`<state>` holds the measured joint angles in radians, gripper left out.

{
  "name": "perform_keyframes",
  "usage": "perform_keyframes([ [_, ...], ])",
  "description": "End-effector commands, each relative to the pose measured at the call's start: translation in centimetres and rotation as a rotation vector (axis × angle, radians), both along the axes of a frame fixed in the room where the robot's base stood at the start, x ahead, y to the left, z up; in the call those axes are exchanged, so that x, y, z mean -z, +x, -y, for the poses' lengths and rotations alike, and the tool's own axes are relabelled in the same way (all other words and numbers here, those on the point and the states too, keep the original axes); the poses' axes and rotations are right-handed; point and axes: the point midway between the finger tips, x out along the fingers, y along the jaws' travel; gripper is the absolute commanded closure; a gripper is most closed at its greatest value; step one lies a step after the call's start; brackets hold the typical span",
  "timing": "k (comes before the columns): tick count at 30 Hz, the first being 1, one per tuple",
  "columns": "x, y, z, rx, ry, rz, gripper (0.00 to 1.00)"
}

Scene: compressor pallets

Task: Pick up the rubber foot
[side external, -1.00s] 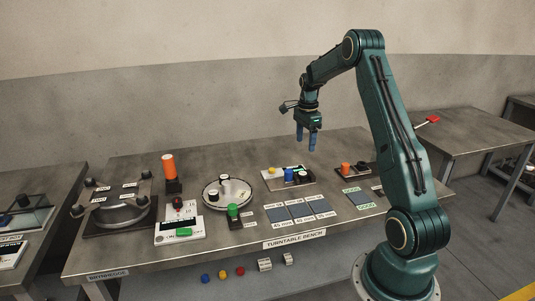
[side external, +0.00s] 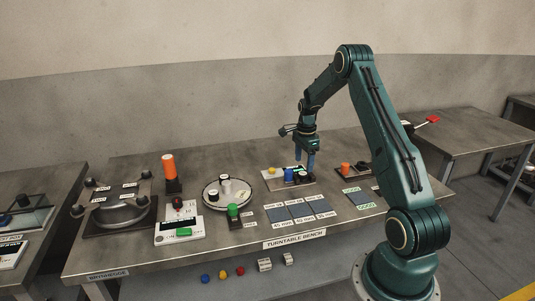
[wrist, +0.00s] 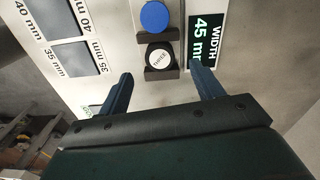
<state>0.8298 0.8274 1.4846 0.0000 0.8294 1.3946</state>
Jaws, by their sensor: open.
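Which piece is the rubber foot is not certain; a short dark round piece with a white labelled top (wrist: 160,58) fits best. It sits in a dark holder beside a blue round piece (wrist: 154,17). In the side external view, the blue piece (side external: 289,174) stands on a pale plate, and the dark piece is at its right, partly hidden by my fingers. My gripper (side external: 305,169) is open and points down, just above the dark piece. In the wrist view, the open fingers (wrist: 160,73) lie either side of the dark piece's lower edge, with nothing held between them.
A "WIDTH 45 mm" sign (wrist: 203,42) is close by my right finger in the wrist view. Labelled pads (side external: 300,209) lie in front. The round turntable (side external: 207,201) is to the left, and an orange piece (side external: 346,168) is to the right.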

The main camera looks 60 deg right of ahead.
Motion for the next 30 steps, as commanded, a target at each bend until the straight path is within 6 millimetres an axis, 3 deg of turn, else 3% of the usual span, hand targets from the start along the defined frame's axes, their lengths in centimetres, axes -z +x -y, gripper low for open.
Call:
perform_keyframes([
  [12,4.3,0.0,-0.1,0.000,0.001,-0.001,0.34],
  [29,4.6,0.1,-0.1,0.000,0.000,0.000,0.34],
  [30,4.6,0.1,-0.1,0.000,0.000,0.000,0.38],
])
